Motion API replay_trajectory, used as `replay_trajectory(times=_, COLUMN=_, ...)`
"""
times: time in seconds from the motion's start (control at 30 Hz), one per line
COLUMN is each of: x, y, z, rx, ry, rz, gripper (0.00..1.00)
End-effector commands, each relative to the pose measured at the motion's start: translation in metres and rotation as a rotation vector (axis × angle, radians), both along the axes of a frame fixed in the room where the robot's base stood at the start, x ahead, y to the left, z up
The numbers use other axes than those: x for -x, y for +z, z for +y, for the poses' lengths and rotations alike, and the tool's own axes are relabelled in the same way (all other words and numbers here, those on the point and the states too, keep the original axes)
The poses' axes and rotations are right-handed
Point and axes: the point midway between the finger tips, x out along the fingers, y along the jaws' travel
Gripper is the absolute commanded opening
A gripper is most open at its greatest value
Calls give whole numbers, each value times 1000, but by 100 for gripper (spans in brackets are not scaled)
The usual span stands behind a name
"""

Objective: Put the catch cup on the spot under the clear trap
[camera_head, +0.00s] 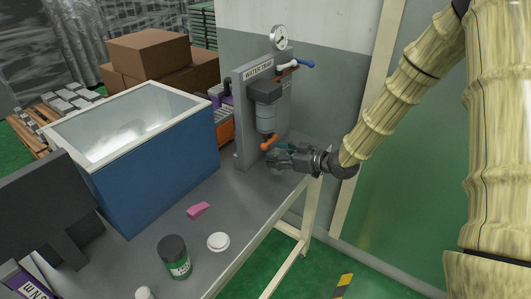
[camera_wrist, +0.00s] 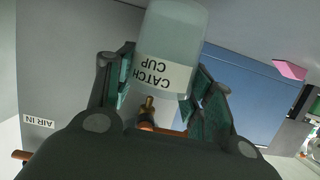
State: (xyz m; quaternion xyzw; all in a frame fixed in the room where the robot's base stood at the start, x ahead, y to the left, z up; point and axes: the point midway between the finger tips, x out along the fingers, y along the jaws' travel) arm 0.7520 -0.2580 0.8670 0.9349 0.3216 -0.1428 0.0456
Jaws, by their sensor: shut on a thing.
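The catch cup (camera_wrist: 172,45) is a pale, translucent cylinder with a white label that reads upside down in the wrist view. My gripper (camera_wrist: 165,85) is shut on it, with a green-padded finger at each side. In the head view my gripper (camera_head: 275,159) is at the far end of the table, just below the clear trap (camera_head: 266,119), which hangs under a dark housing on a grey stand. An orange drain handle (camera_head: 269,143) sits right above the fingers. The cup is hard to make out there. The spot under the trap is not visible, and I cannot tell whether the cup touches the table.
A brass outlet tip (camera_wrist: 148,104) shows between the fingers. A blue bin (camera_head: 155,165) stands left of the stand. A pink block (camera_head: 199,210), a white lid (camera_head: 218,242) and a dark-lidded jar (camera_head: 174,257) are on the near table. The table (camera_head: 250,195) is clear between.

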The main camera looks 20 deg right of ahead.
Motion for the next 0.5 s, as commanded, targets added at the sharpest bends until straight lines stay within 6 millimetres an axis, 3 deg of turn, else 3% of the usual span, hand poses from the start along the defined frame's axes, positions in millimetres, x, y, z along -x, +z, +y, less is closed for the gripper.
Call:
replay_trajectory(times=0.27, x=-12, y=1, z=9, rx=0, ry=0, rz=-1, gripper=33)
replay_trajectory(times=0.5, x=-41, y=1, z=32, rx=0, ry=0, rz=0, gripper=33)
